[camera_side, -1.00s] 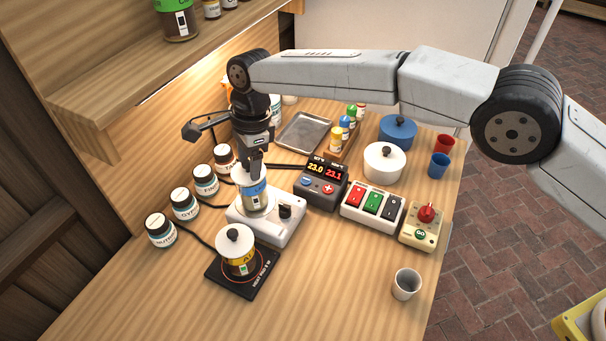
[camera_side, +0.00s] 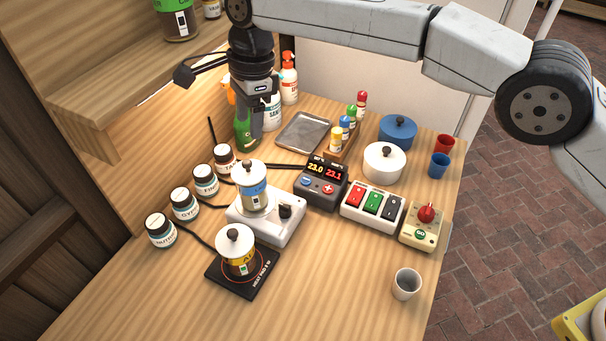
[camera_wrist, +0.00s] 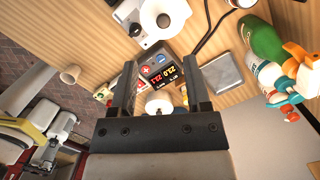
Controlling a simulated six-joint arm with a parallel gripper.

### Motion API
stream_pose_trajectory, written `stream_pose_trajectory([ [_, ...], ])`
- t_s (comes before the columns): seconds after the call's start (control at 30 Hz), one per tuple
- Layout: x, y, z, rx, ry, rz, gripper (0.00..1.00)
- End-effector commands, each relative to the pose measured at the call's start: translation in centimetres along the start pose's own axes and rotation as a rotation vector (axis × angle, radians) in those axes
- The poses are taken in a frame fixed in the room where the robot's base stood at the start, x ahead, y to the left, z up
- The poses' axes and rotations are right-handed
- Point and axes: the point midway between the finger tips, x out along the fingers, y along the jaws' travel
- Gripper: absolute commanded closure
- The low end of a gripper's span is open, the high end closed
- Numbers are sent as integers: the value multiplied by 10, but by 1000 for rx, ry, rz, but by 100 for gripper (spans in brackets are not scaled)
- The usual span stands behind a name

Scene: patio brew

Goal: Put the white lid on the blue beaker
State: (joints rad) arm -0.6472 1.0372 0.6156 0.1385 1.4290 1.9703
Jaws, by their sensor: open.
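The blue-labelled beaker (camera_side: 256,200) stands upright on the white stirrer base in the side view. The white lid (camera_side: 248,172) with a black knob sits on top of it and looks level. The lid also shows in the wrist view (camera_wrist: 153,18), at the top edge. My gripper (camera_side: 256,138) is above and behind the beaker in the side view, clear of the lid, in front of a green bottle. In the wrist view my gripper (camera_wrist: 160,66) has its two fingers wide apart with nothing held between them.
A second lidded beaker with a yellow label (camera_side: 238,262) stands on the black heat pad (camera_side: 222,281). A display box (camera_side: 320,184), switch box (camera_side: 372,207) and white pot (camera_side: 384,162) stand to the right. The front of the table is clear.

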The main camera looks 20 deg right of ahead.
Motion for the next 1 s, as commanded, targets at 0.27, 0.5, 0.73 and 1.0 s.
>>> stream_pose_trajectory([
  [0.27, -29, 0, 0, 1, 0, -2, 38],
  [0.5, -34, 0, 0, 1, 0, 0, 38],
  [0.73, -34, 0, 0, 1, 0, 0, 38],
  [1.0, -34, 0, -1, -1, 0, 0, 38],
])
